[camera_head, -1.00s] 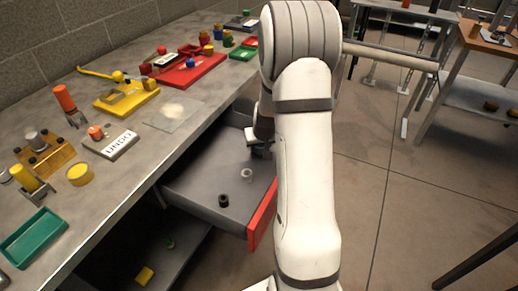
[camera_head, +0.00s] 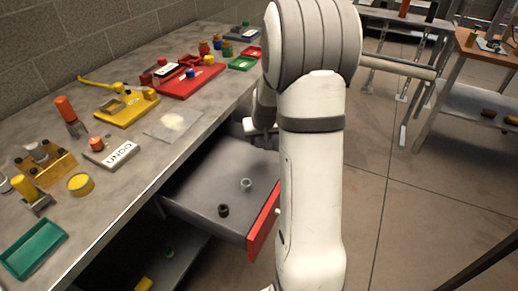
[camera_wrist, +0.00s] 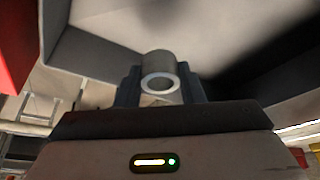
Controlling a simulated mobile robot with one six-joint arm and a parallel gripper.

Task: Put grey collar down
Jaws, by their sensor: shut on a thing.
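A grey collar (camera_wrist: 158,68), a short hollow cylinder with a pale rim, sits between the dark fingers of my gripper (camera_wrist: 160,88) in the wrist view. My gripper is shut on it. In the head view, my gripper (camera_head: 262,134) is at the far end of the open drawer (camera_head: 205,193), partly behind my arm, and the held collar cannot be made out there. A light grey ring (camera_head: 246,185) and a black ring (camera_head: 223,210) lie apart on the drawer floor.
The drawer has a red front (camera_head: 263,222) and sticks out from under a grey workbench (camera_head: 125,190). The bench holds a green tray (camera_head: 32,246), a yellow fixture (camera_head: 127,108) and a red tray (camera_head: 190,82). Much of the drawer floor is bare.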

